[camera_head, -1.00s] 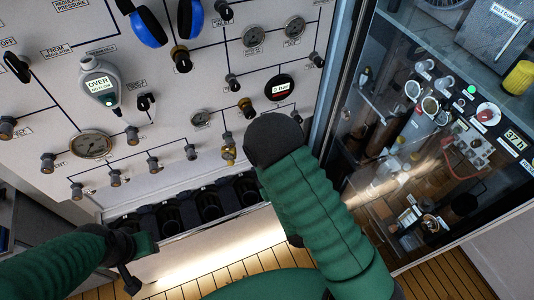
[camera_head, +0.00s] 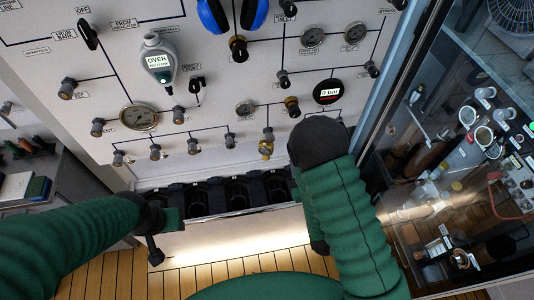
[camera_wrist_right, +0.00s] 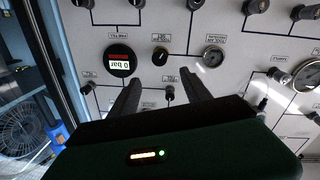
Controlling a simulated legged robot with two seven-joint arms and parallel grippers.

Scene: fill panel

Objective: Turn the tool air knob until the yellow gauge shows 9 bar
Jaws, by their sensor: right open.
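A round black digital gauge (camera_head: 327,92) on the panel reads 0 bar; it also shows upside down in the right wrist view (camera_wrist_right: 120,62). I cannot make out yellow on it.
The panel holds several other valves and dial gauges, a handheld meter (camera_head: 158,59) reading OVER and blue ear defenders (camera_head: 232,14). A row of dark slots (camera_head: 237,191) lies below. A glass-fronted cabinet (camera_head: 440,190) stands at right, close to my right arm.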

